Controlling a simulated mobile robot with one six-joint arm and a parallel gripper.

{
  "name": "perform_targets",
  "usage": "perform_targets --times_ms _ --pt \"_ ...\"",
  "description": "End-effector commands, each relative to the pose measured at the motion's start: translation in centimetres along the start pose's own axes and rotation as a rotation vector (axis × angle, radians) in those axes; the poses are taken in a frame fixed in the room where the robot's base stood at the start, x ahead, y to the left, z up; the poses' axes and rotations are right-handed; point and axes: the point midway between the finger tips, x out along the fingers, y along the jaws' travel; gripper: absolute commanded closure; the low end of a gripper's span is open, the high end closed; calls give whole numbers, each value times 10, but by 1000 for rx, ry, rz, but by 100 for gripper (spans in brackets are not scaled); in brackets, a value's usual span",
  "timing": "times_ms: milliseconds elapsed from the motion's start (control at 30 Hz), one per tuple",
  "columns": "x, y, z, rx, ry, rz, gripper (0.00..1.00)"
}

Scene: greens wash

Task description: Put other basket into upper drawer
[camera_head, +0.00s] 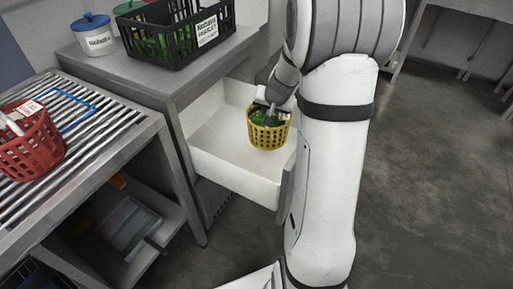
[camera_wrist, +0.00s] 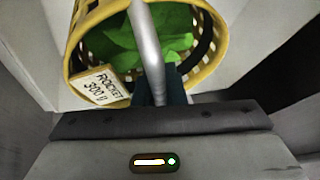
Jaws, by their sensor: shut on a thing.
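A yellow basket (camera_head: 269,131) with green leaves is inside the open white upper drawer (camera_head: 236,172), toward its right side. My gripper (camera_head: 271,100) reaches down into the drawer from above and is shut on the basket. In the wrist view the yellow basket (camera_wrist: 86,62) fills the top, with green leaves inside, a tag reading "ROCKET 300" and a grey handle bar crossing the middle. The fingertips are largely hidden behind this bar. I cannot tell whether the basket touches the drawer floor.
A red basket (camera_head: 32,146) stands on the slatted rack (camera_head: 95,125) at left. A black crate (camera_head: 172,36) with a label and a white tub with blue lid (camera_head: 93,36) stand on the counter above the drawer. The drawer's left part is empty.

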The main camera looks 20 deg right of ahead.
Motion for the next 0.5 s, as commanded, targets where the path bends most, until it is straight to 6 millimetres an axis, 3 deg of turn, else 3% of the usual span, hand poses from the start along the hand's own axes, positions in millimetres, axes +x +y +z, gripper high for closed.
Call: perform_targets --times_ms 33,200,500 --pt "13 4 7 3 -2 0 100" --pt "39 12 21 3 0 1 100" --pt "57 18 30 4 0 1 100"
